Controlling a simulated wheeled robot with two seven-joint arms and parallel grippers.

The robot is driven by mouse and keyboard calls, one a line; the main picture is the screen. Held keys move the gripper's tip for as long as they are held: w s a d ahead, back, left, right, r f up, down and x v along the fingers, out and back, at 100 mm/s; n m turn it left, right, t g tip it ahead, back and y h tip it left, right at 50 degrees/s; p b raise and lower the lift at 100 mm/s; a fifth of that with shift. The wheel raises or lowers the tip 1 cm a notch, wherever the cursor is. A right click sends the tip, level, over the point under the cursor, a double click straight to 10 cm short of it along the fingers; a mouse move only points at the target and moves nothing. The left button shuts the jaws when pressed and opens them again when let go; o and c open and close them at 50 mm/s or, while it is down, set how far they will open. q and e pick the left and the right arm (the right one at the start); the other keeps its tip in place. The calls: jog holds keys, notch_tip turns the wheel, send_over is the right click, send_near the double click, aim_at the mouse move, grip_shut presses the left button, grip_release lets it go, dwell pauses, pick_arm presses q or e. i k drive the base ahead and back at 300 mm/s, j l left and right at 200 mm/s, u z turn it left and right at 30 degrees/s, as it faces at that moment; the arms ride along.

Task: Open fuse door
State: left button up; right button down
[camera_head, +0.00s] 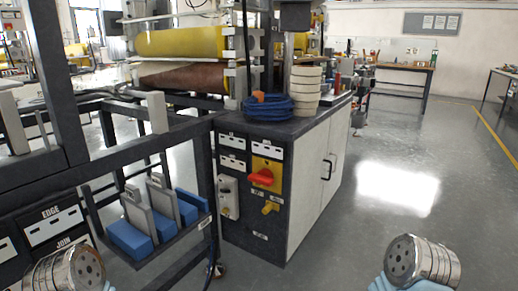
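A cabinet with a dark front panel (238,235) stands at the centre. The panel carries white label plates, a red rotary knob (261,177) on a yellow plate, a smaller yellow knob (270,207) and a pale grey switch box (228,196). The cabinet's right side has white doors (310,195) that look closed, with a black handle (328,168). I cannot tell which part is the fuse door. Metal cylindrical parts of my arms show at the bottom left and bottom right corners, apart from the cabinet. No gripper fingers are visible.
Blue coiled cable (268,107) and a stack of cream rolls (305,86) sit on the cabinet top. A dark machine frame with a shelf of blue blocks (128,239) stands at left. The grey floor (400,150) on the right is open. A workbench (400,68) stands far back.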

aim_at(310, 154)
jog(key=i+l, duration=0.2)
jog(key=l, duration=0.2)
jog(key=i+l, duration=0.15)
jog(key=l, duration=0.25)
jog(key=i+l, duration=0.2)
jog(key=l, duration=0.2)
jog(key=i+l, duration=0.2)
jog(key=l, duration=0.2)
